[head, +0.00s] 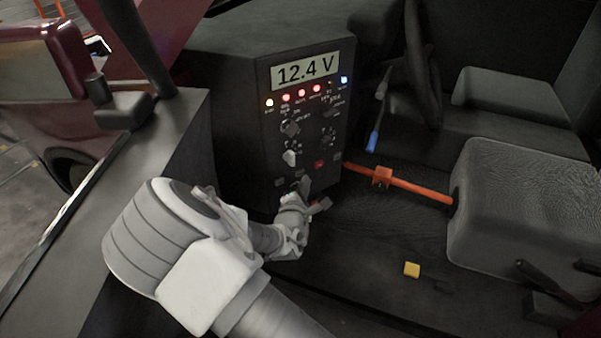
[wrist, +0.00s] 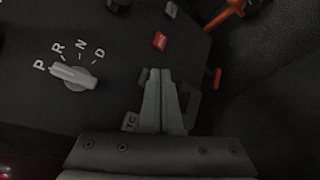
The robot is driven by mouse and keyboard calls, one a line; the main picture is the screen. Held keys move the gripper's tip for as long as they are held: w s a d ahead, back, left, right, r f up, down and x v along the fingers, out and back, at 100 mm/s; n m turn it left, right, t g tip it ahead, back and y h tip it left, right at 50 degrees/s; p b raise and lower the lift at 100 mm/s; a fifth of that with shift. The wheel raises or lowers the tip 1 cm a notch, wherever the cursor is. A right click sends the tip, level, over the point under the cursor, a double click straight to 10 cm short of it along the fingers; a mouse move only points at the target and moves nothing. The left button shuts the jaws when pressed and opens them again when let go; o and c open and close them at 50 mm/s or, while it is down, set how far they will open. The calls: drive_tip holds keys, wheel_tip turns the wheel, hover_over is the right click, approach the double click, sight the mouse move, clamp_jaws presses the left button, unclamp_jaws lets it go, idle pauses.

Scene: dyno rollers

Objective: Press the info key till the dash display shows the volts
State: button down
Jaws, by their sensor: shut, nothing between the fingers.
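The dash display (head: 306,70) at the top of the dark dash panel reads "12.4 V" in the head view. My gripper (head: 305,186) is at the panel's lower part. In the wrist view my gripper (wrist: 161,74) is shut and empty, its fingertips close to the panel face. A small dark key (wrist: 143,76) shows just left of the fingertips, and a key marked TC (wrist: 130,121) sits beside the fingers. I cannot make out which key is the info key. Whether the fingertips touch a key is not clear.
A grey selector knob (wrist: 74,77) marked P R N D and a red key (wrist: 159,41) are close by. Lit lamps (head: 301,93) sit under the display. An orange bar (head: 410,187) runs from the panel to the seat (head: 515,205). A yellow block (head: 412,269) lies on the floor.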

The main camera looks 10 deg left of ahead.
drive_tip(key=shift+s+d+p, duration=0.6)
drive_tip(key=shift+s+d, duration=1.15)
drive_tip(key=shift+d, duration=0.1)
